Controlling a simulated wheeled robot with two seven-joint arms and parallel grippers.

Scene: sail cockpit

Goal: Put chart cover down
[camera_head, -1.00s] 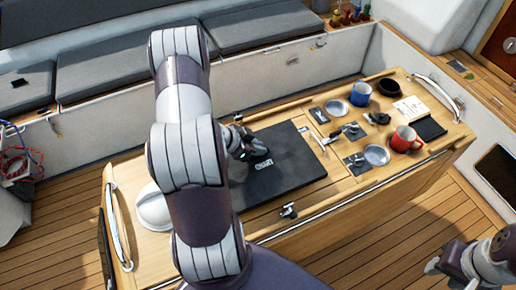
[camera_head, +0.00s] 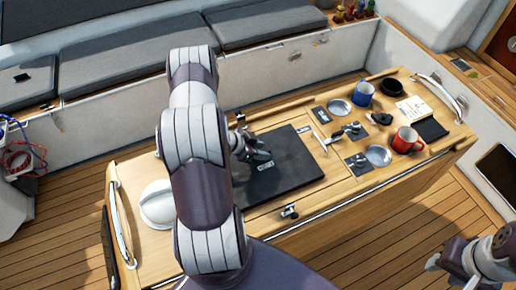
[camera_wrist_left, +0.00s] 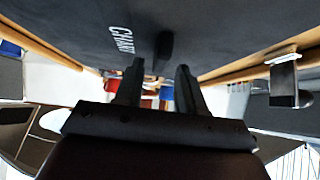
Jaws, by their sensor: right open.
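The chart cover (camera_head: 290,172) is a flat dark panel with a pale label, on the left-middle part of the wooden table. It looks flat, but my arm hides its left side. My left gripper (camera_head: 258,157) is low over the cover beside the label. In the left wrist view the cover (camera_wrist_left: 225,30) fills the top, with a small dark handle (camera_wrist_left: 163,48) just beyond my open left fingers (camera_wrist_left: 158,82). The fingers stand apart with a gap between them, holding nothing visible. My right gripper (camera_head: 436,262) is open at the lower right, away from the table.
On the table's right stand a red mug (camera_head: 405,140), a blue mug (camera_head: 361,94), a black bowl (camera_head: 391,87) and metal dishes. A white domed object (camera_head: 157,206) sits at the left end. Metal rails (camera_head: 120,225) edge the table (camera_head: 240,222).

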